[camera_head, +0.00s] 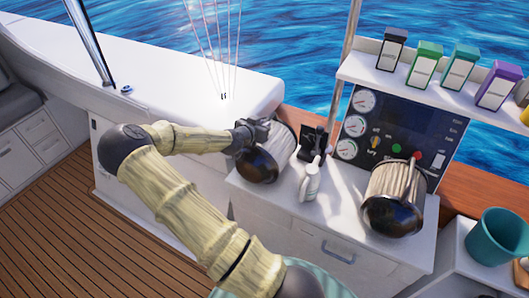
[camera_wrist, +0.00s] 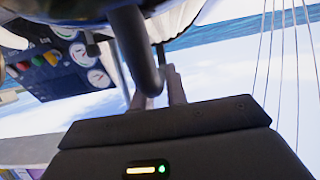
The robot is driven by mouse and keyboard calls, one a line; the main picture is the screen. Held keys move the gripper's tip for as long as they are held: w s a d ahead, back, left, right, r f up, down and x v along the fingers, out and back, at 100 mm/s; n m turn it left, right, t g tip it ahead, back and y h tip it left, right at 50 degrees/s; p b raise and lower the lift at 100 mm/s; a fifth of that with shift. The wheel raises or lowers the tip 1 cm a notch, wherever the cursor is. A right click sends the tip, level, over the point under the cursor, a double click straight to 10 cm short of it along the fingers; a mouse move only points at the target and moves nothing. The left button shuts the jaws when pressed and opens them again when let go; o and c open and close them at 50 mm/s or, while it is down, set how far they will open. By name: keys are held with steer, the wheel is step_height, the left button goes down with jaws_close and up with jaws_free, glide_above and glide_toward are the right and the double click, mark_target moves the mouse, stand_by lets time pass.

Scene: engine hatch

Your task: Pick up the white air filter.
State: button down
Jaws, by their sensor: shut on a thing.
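The white air filter (camera_head: 281,140), pleated with a black end cap, is at the left end of the white counter, tilted with its cap toward the camera. My gripper (camera_head: 258,131) reaches it from the left, at its upper left side. In the wrist view the fingers (camera_wrist: 160,92) are shut around a dark curved bar, like a handle, with white pleats (camera_wrist: 175,20) of the filter behind. I cannot tell whether the filter touches the counter. A second, tan pleated filter (camera_head: 398,180) with a black cap sits to the right.
A white spray bottle (camera_head: 310,183) stands just right of the white filter, near a small black device (camera_head: 312,145). A gauge panel (camera_head: 395,133) and a shelf of boxes (camera_head: 424,66) rise behind. A teal bucket (camera_head: 495,238) stands at the right. Thin lines hang behind the gripper.

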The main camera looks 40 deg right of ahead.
steer(key=shift+r, duration=0.2)
step_height(320, 180, up, 10)
steer(key=shift+f+b, duration=0.2)
steer(key=shift+b, duration=0.85)
steer(key=shift+r, duration=0.1)
